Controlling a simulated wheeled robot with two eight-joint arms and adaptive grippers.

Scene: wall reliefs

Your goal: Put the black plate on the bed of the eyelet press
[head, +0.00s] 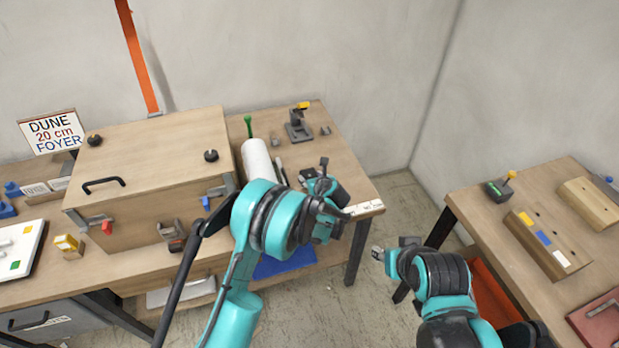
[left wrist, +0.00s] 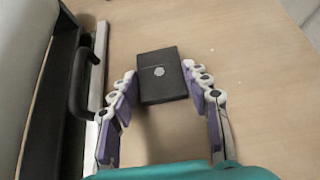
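In the left wrist view a black plate (left wrist: 162,74), a dark rectangular piece with a pale round spot, lies on the wooden table top. My left gripper's (left wrist: 166,92) fingers are spread on either side of its near end, apart from each other, with nothing gripped. In the head view my left gripper (head: 322,178) is low over the right part of the left table, and I cannot make out the plate there. A grey press with a yellow handle (head: 298,126), seemingly the eyelet press, stands behind it. My right gripper (head: 380,253) is over the floor gap, too small to judge.
A large wooden box (head: 150,160) stands left of my left arm. A white roll (head: 257,160) and a green-topped tool (head: 248,125) are close to the left gripper. The right table (head: 480,225) holds wooden blocks and a yellow-knobbed device (head: 500,189).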

